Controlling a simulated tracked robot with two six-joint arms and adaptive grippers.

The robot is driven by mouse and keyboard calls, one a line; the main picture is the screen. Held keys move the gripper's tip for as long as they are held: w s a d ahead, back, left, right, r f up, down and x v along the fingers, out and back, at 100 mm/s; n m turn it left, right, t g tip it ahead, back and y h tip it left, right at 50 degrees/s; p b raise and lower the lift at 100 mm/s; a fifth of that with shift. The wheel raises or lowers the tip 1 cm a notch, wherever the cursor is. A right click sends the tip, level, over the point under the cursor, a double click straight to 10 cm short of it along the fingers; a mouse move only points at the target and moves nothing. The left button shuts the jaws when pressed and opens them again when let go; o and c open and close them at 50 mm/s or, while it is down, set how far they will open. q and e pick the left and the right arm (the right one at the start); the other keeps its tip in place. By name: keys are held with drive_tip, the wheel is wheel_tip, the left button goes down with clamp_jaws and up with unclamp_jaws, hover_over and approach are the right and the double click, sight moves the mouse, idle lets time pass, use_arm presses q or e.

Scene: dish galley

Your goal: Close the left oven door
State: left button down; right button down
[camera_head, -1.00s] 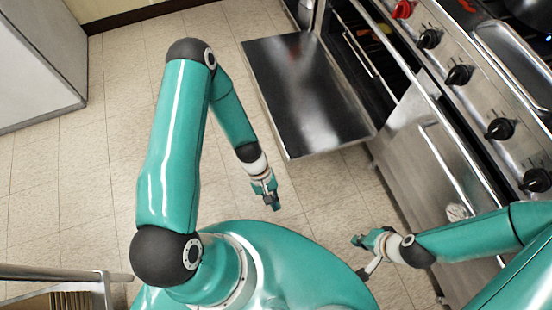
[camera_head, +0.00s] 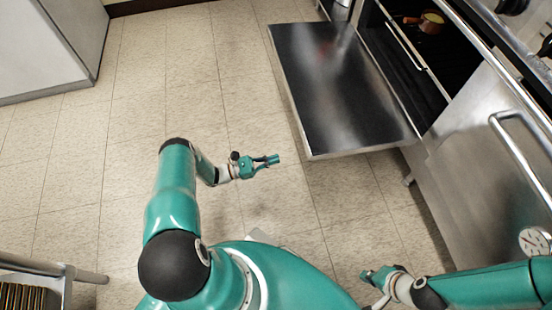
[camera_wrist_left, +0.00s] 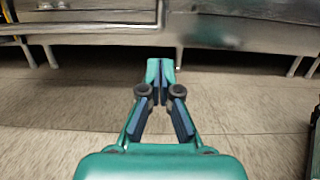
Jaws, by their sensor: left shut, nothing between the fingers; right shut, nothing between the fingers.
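The left oven door (camera_head: 345,90) is folded down open, a dark flat panel with a metal rim standing out from the oven. Behind it the left oven's dark cavity (camera_head: 400,50) is open, with a rack inside. My left gripper (camera_head: 276,160) is shut and empty over the floor, to the left of the door's near corner and apart from it. In the left wrist view the left gripper (camera_wrist_left: 160,68) points at the low metal front of a unit, with floor between. My right gripper (camera_head: 368,275) is shut and empty, low in front of the right oven door.
A pan (camera_head: 430,20) shows in the open oven. A white cabinet (camera_head: 50,45) stands at far left, a rack (camera_head: 35,285) at lower left. The tiled floor between is clear.

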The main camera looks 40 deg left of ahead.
use_arm(q)
drive_tip(key=w+d+r, duration=0.5)
drive_tip(key=w, duration=0.1)
drive_tip(key=shift+w+d+r+p, duration=0.15)
drive_tip(key=shift+w+d+p, duration=0.1)
drive_tip(key=shift+p, duration=0.15)
